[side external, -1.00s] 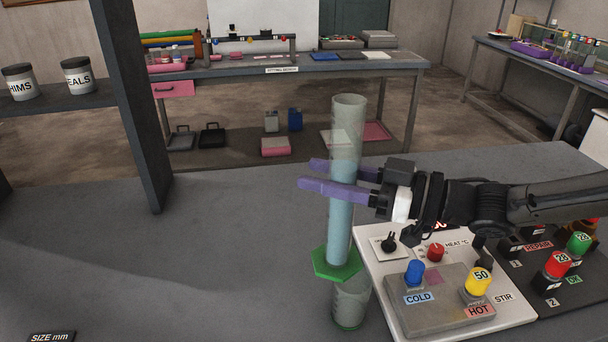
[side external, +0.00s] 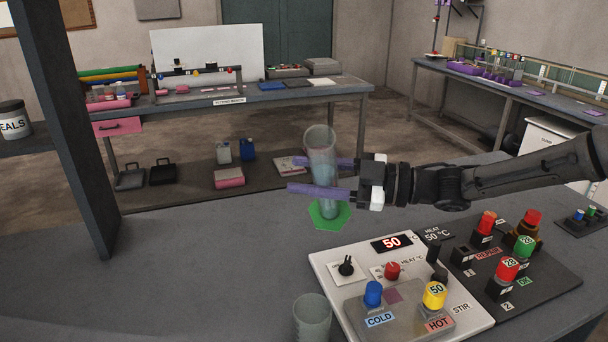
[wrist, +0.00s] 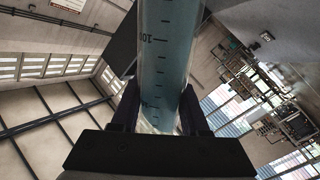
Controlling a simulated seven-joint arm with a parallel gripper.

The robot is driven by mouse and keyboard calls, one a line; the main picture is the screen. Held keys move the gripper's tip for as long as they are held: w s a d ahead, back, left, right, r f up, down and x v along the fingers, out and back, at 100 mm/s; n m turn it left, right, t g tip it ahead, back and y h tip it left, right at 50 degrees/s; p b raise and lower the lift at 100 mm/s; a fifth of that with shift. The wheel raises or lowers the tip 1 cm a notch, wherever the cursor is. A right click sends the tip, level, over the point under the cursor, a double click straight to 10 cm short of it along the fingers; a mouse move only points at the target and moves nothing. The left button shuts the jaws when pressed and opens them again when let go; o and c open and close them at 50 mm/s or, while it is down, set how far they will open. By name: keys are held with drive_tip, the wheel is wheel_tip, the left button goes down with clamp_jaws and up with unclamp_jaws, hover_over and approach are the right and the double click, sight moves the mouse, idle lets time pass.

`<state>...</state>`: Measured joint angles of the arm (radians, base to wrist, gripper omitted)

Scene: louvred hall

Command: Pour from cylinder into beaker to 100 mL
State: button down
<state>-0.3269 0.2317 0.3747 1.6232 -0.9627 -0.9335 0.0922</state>
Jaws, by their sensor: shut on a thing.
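My gripper (side external: 303,175) has its purple fingers shut on the clear graduated cylinder (side external: 321,145). The cylinder holds pale blue liquid and has a green hexagonal foot (side external: 328,216). It looks foreshortened in the side view, with its mouth turned partly towards the camera; its exact tilt is hard to tell. The glass beaker (side external: 312,318) stands nearer the camera, cut by the bottom edge, and I see no blue liquid in it. The cylinder is behind the beaker and apart from it in the picture. The wrist view shows the cylinder (wrist: 165,60) between the fingers, with a 100 mark.
A white hotplate (side external: 335,262) with COLD and HOT plugs lies right of the beaker. A dark panel (side external: 550,275) with coloured plugs is farther right. A dark post (side external: 70,130) rises at left. The grey bench (side external: 200,270) left of the beaker is clear.

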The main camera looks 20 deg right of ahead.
wheel_tip(320, 180, down, 8)
drive_tip(key=w+d+n, duration=0.1)
drive_tip(key=w+n, duration=0.1)
drive_tip(key=n, duration=0.5)
drive_tip(key=shift+w+d+n, duration=0.15)
drive_tip(key=shift+n, duration=0.15)
drive_tip(key=shift+w+d+f+n, duration=0.1)
drive_tip(key=shift+f+n, duration=0.25)
drive_tip(key=shift+n, duration=0.15)
drive_tip(key=shift+f, duration=0.1)
drive_tip(key=shift+f+n, duration=0.3)
drive_tip(key=shift+f, duration=0.1)
drive_tip(key=shift+f+n, duration=0.4)
drive_tip(key=shift+f, duration=0.25)
idle(1.4)
